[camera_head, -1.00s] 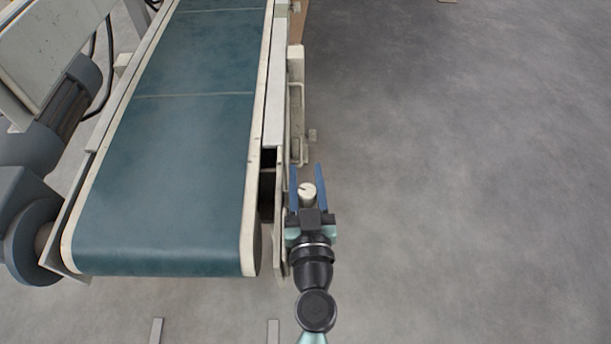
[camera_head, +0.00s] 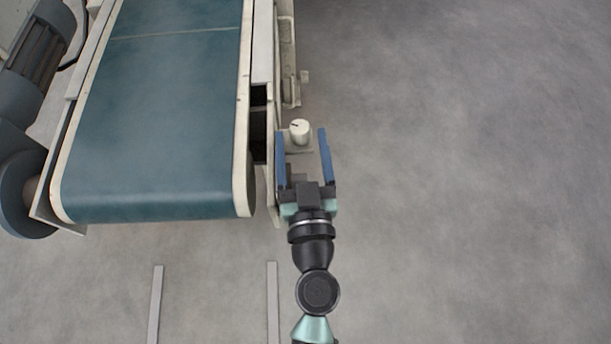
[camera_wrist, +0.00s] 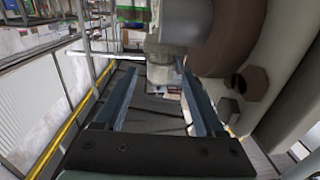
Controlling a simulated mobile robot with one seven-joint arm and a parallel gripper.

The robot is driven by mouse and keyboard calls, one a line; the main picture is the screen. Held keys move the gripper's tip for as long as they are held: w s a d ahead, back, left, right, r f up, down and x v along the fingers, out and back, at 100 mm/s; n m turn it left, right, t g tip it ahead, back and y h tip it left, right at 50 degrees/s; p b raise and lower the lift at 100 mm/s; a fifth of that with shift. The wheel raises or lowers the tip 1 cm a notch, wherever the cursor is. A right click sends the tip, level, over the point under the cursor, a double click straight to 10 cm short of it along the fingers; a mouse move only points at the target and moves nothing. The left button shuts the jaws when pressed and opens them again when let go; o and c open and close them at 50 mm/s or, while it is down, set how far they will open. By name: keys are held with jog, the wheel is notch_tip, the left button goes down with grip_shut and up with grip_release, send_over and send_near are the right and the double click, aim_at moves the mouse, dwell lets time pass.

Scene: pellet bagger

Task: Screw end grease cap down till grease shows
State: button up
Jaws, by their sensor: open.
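The grease cap (camera_head: 299,131) is a small pale round knob with a dark mark on top, beside the belt's right side frame near its near end. My gripper (camera_head: 303,134) has two long blue fingers spread wide. In the head view the cap lies between the fingertips, with gaps on both sides. In the wrist view a pale grey cylinder (camera_wrist: 160,73), probably the cap, shows between the tips of my gripper (camera_wrist: 157,65). No grease can be made out.
The green conveyor belt (camera_head: 165,130) and its pale side frame lie left of my gripper. A brown ring and a hex bolt (camera_wrist: 252,82) are close to the right finger in the wrist view. Open grey floor (camera_head: 460,180) lies to the right.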

jog(key=s+b, duration=0.2)
jog(key=s, duration=0.5)
jog(key=shift+w+d, duration=0.1)
